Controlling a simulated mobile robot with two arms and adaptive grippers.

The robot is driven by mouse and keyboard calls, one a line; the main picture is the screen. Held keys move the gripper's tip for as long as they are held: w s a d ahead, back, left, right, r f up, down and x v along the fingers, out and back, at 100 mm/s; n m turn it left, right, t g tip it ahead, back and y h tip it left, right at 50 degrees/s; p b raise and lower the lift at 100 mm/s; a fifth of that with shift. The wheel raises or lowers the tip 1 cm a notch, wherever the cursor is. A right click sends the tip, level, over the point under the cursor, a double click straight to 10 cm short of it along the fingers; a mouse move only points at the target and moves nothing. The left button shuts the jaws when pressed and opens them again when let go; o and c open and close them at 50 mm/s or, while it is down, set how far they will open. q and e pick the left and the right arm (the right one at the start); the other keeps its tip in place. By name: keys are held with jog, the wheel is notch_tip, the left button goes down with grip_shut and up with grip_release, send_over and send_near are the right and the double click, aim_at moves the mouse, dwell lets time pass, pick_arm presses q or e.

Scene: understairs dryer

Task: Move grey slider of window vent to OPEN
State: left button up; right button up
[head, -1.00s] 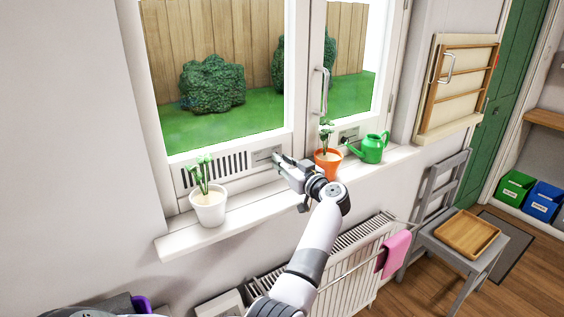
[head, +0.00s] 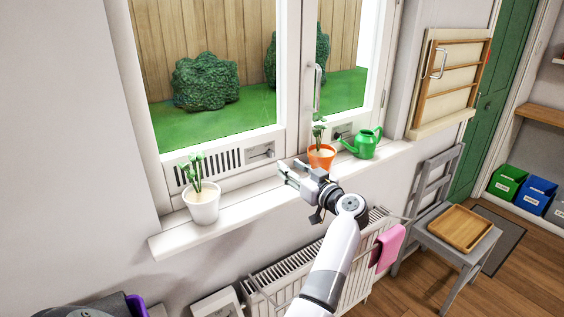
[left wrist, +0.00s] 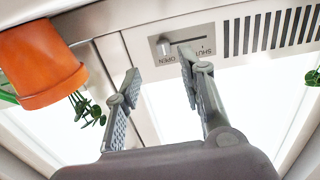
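The window vent (head: 233,163) is a white panel with dark slots, low on the left window's frame. Its slider plate (left wrist: 184,46) shows upside down in the left wrist view, marked OPEN and SHUT. The grey slider (left wrist: 164,46) stands at the plate's OPEN end, the left end in that view. In the head view the slider (head: 270,153) is at the plate's right end. My left gripper (head: 289,171) is in front of and below the slider, apart from it. In the left wrist view its fingers (left wrist: 159,62) are spread with nothing between them. My right gripper is out of view.
An orange pot with a plant (head: 321,157) stands on the sill close behind my left gripper, with a green watering can (head: 363,145) to its right. A white pot (head: 203,204) stands at the sill's left. A radiator (head: 275,272) is below the sill.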

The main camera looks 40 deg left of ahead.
pick_arm(q)
jog(key=shift+v, duration=2.3)
